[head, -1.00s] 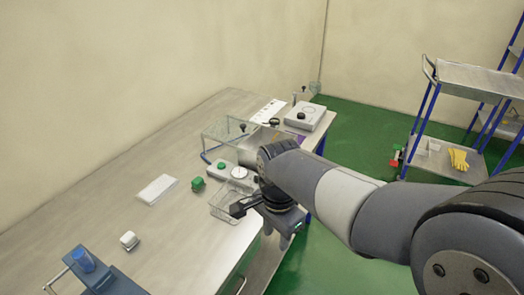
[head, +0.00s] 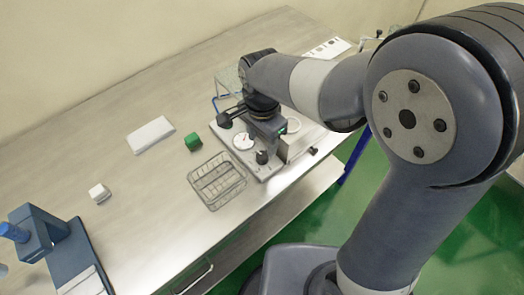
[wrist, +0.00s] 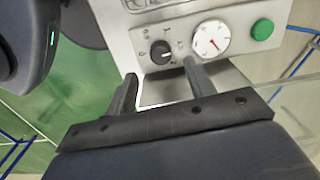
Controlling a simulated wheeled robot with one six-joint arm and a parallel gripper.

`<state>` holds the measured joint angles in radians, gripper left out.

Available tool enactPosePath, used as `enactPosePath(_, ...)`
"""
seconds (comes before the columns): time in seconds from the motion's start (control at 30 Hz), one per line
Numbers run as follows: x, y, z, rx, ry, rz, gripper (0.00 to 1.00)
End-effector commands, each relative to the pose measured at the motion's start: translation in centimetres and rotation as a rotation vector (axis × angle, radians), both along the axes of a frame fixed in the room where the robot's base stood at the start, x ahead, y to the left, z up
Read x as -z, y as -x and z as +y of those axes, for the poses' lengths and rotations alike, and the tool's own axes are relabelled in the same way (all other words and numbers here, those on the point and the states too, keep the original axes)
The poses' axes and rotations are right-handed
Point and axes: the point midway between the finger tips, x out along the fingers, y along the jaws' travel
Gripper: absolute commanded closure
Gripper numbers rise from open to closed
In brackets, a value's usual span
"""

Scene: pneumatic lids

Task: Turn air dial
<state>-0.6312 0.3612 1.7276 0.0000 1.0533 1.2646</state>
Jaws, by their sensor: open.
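The air dial is a round black knob with a white pointer mark (wrist: 160,52) on the light panel of the bench device. In the head view the dial (head: 262,157) sits at the panel's front, just below my gripper (head: 267,139). My gripper is open and empty; in the wrist view its two fingers (wrist: 159,71) point at the panel, with the dial in line with the gap between them. The fingers appear short of the dial; contact does not show. A white gauge with a red needle (wrist: 210,40) is right of the dial.
A green button (wrist: 262,29) is beyond the gauge. The table's left middle is mostly clear.

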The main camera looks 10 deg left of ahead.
Motion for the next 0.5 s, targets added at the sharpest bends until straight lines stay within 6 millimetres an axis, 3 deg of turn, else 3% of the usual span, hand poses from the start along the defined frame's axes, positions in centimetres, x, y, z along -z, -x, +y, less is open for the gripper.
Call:
enactPosePath(0.2, 4.1, 0.1, -0.1, 0.000, 0.003, 0.005, 0.49)
enactPosePath(0.5, 6.3, 0.0, 0.0, 0.000, 0.000, 0.000, 0.49)
